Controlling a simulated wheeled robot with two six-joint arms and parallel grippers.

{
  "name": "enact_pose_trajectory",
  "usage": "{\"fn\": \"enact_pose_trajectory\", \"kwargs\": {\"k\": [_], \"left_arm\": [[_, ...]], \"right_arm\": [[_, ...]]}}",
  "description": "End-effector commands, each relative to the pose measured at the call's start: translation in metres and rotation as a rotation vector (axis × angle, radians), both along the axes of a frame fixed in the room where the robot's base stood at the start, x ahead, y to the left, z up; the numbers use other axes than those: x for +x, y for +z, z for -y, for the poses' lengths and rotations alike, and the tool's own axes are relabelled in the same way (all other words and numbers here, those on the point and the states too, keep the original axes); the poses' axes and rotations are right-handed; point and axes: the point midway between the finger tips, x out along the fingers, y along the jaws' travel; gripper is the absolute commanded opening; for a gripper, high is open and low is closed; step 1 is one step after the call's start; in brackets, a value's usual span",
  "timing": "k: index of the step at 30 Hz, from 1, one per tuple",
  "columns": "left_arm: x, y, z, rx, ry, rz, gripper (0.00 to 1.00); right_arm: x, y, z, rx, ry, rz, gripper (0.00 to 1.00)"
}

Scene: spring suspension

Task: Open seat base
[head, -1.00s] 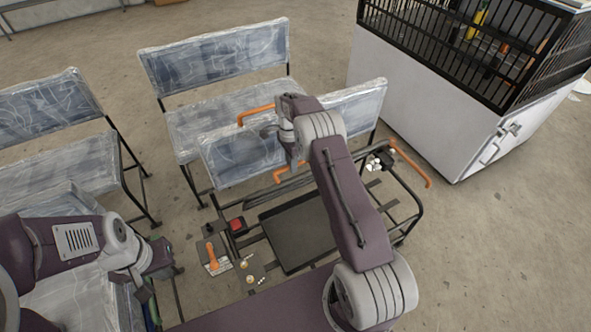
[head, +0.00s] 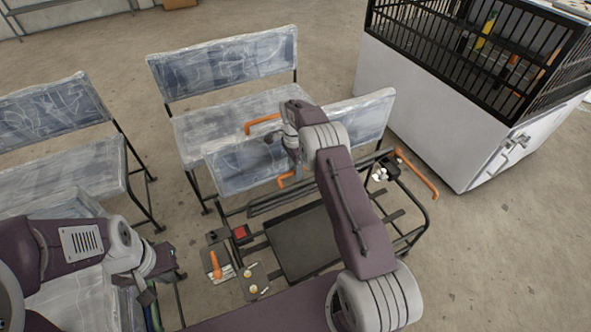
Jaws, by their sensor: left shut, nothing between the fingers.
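A plastic-wrapped seat base panel (head: 358,117) stands raised, tilted up along the back of a black metal frame (head: 428,215). A black tray (head: 300,243) shows uncovered inside the frame. My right arm crosses in front of the panel. My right gripper (head: 273,137) is at the panel's upper edge, close to an orange handle (head: 262,121); its fingers are too small and partly hidden to tell whether they grip. My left gripper (head: 172,272) is shut and empty at the lower left, left of the frame.
Another wrapped bench (head: 222,62) stands behind, and one more (head: 50,112) at the left. A white cabinet with a black cage (head: 425,105) stands at the right. A red button (head: 241,232) and an orange-handled tool (head: 215,264) are at the frame's left. Floor at the lower right is clear.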

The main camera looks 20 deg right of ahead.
Motion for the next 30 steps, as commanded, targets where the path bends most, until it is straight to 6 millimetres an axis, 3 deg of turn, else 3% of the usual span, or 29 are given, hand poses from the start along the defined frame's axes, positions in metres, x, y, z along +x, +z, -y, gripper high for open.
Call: {"fn": "enact_pose_trajectory", "kwargs": {"k": [5, 15, 30], "left_arm": [[0.000, 0.002, 0.000, 0.000, 0.000, 0.000, 0.00], [0.000, 0.012, 0.000, 0.000, 0.000, 0.000, 0.00], [0.000, 0.012, 0.000, 0.000, 0.000, 0.000, 0.00]], "right_arm": [[0.003, 0.013, 0.000, -0.001, 0.000, 0.005, 0.38], [0.009, 0.081, 0.000, 0.000, 0.000, 0.002, 0.38], [0.009, 0.090, 0.000, 0.000, 0.000, -0.001, 0.38]]}}
